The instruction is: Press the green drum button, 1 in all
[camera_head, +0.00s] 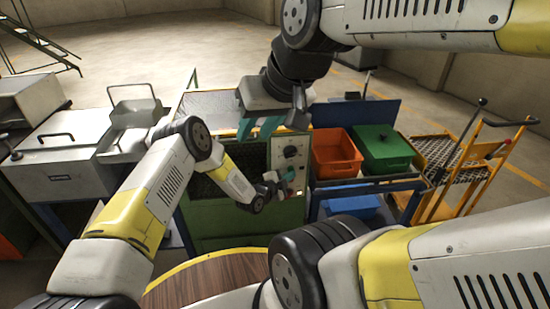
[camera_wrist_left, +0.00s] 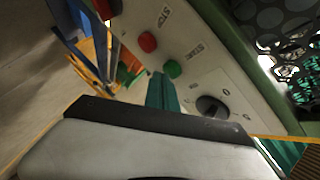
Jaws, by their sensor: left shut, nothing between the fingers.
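The green button (camera_wrist_left: 173,69) sits on a pale control panel in the left wrist view, between a red button (camera_wrist_left: 147,42) and a black knob (camera_wrist_left: 212,107). My left gripper (camera_wrist_left: 160,78) is shut and empty, its teal fingertips right beside the green button. I cannot tell whether they touch it. In the head view my left gripper (camera_head: 288,184) is at the lower part of the panel (camera_head: 290,154) on the green machine's front, and I cannot make out the green button there. My right gripper (camera_head: 258,128) is open and empty, over the machine, left of the panel.
An orange bin (camera_head: 336,153) and a green bin (camera_head: 383,150) stand on a blue table right of the machine. A yellow cart (camera_head: 480,155) is further right. A white cabinet (camera_head: 70,150) stands at the left. A round wooden surface (camera_head: 205,280) is in front.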

